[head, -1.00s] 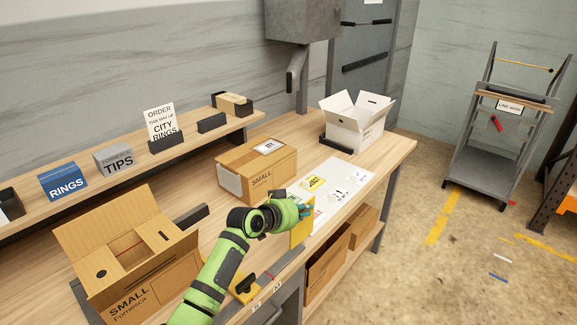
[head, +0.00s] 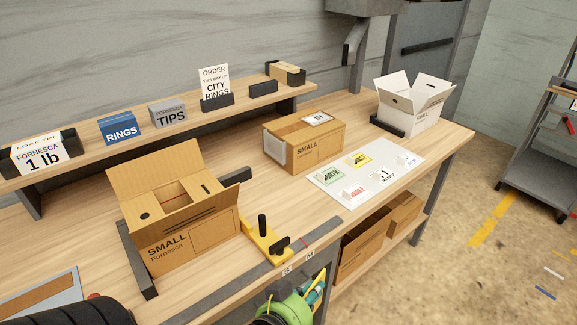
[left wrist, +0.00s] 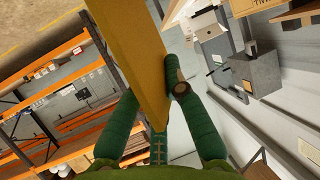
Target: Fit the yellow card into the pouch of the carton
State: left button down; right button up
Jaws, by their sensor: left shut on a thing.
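A small yellow card (head: 358,159) with dark print lies on the white mat (head: 410,147) at the right of the bench. A closed brown carton (head: 318,151) marked SMALL stands behind the mat, with a white label or pouch (head: 317,119) on its top. My left gripper (left wrist: 137,68) is shut on a flat yellow piece (left wrist: 138,35); the wrist view shows it between the green fingers. I cannot tell whether this piece is a card. In the head view my left wrist is low at the bottom edge, in front of the bench. My right gripper is not in view.
An open brown carton (head: 190,239) stands on the left of the bench, and an open white carton (head: 412,112) at the back right. A yellow fixture with black posts (head: 263,238) sits near the front edge. Green and red cards also lie on the mat.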

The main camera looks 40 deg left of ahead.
aim_at(275, 156)
jog(key=i+l, duration=0.3)
jog(key=i, duration=0.2)
jog(key=i+l, duration=0.25)
jog(key=i, duration=0.25)
jog(key=i+l, duration=0.3)
jog(key=i, duration=0.15)
jog(key=i+l, duration=0.25)
jog(key=i, duration=0.25)
jog(key=i+l, duration=0.3)
jog(key=i, duration=0.2)
jog(key=i+l+u, duration=0.2)
jog(key=u, duration=0.3)
jog(key=i+l+u, duration=0.45)
jog(key=k+j+u, duration=0.1)
jog(key=u, duration=1.5)
